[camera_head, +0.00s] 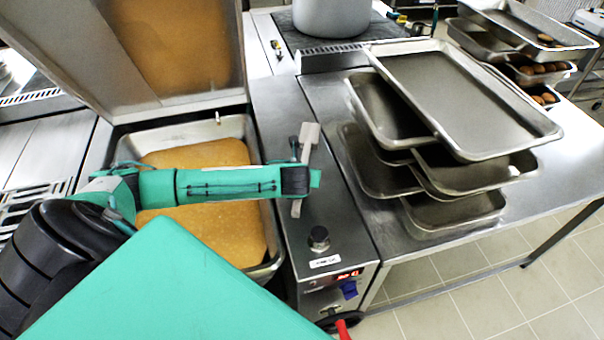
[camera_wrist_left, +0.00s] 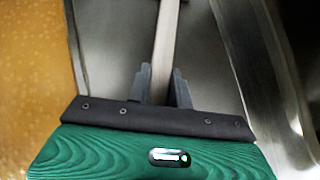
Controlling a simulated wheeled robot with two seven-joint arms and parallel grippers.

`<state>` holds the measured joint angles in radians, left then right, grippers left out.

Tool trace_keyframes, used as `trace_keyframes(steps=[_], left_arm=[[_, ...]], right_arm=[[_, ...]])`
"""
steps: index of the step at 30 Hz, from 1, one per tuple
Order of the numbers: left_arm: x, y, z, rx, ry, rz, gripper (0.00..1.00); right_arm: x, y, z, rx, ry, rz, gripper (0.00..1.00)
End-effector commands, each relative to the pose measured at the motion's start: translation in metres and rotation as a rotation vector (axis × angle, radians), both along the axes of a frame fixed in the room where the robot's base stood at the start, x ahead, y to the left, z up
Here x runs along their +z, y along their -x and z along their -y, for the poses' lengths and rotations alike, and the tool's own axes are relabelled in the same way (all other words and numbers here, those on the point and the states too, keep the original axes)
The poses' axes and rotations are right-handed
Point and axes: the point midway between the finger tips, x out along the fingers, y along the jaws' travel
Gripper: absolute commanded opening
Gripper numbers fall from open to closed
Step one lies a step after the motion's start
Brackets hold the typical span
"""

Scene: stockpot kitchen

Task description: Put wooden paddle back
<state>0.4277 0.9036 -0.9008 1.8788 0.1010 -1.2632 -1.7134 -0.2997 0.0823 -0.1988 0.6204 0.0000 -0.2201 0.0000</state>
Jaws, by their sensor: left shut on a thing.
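The wooden paddle (camera_head: 309,136) shows as a pale, narrow piece beyond my left gripper (camera_head: 308,179) in the head view, with a short end below it. In the left wrist view the paddle's pale shaft (camera_wrist_left: 167,40) runs up between the fingers of my left gripper (camera_wrist_left: 162,82), which is shut on it. The paddle is over the steel ledge right of the open pan; I cannot tell whether it touches the ledge. My arm and gripper hide its middle. My right gripper is not in view.
The open tilting pan (camera_head: 240,124) holds orange-yellow liquid (camera_head: 205,153), its lid (camera_head: 170,45) raised behind. A knob (camera_head: 319,238) and red display stand at the ledge's front. Stacked metal trays (camera_head: 462,95) crowd the right counter. A large pot (camera_head: 331,16) stands at the back.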

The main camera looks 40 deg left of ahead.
Motion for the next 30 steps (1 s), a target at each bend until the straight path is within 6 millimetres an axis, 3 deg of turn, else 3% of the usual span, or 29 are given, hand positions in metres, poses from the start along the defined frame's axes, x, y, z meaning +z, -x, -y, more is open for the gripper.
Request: trace_keyframes(steps=[2, 3, 6, 19, 30], left_arm=[[-0.001, 0.000, 0.000, 0.000, 0.000, 0.001, 0.00], [-0.002, 0.000, 0.000, 0.001, -0.001, 0.000, 0.23], [-0.002, 0.000, 0.000, 0.000, 0.000, 0.000, 0.43], [0.005, 0.004, 0.002, -0.001, 0.001, 0.000, 0.43], [0.051, 0.045, 0.024, -0.002, 0.002, 0.003, 0.43]], right_arm=[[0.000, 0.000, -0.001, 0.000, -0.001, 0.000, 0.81], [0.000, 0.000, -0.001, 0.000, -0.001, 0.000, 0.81], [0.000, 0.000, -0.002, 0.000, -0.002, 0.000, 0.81], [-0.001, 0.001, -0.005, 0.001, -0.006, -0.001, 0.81], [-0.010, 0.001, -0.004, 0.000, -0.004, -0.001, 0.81]])
